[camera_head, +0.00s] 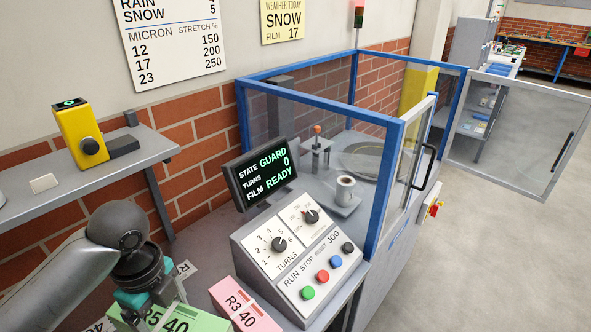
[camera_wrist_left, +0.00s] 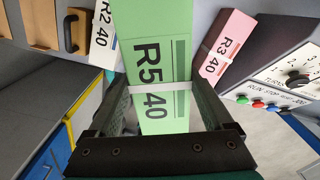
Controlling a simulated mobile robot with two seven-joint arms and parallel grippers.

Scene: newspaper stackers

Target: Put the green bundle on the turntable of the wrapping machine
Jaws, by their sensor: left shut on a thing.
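The green bundle (camera_head: 185,322), marked R5 40 with a pale band, is at the bottom left of the head view. My left gripper (camera_head: 148,302) is shut on it from above. In the left wrist view the green bundle (camera_wrist_left: 158,50) sits between the two dark fingers. I cannot tell whether its underside touches the bench. The wrapping machine has blue posts (camera_head: 388,190) and clear panels. Its round grey turntable (camera_head: 362,150) shows through a panel, partly hidden and apparently empty. My right gripper is in neither view.
A pink bundle R3 40 (camera_head: 243,308) lies just right of the green one, beside the control console (camera_head: 300,250). A white bundle R2 40 (camera_wrist_left: 103,45) is on the other side. The display (camera_head: 262,172) reads GUARD. A framed clear door (camera_head: 518,125) stands swung out over the floor.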

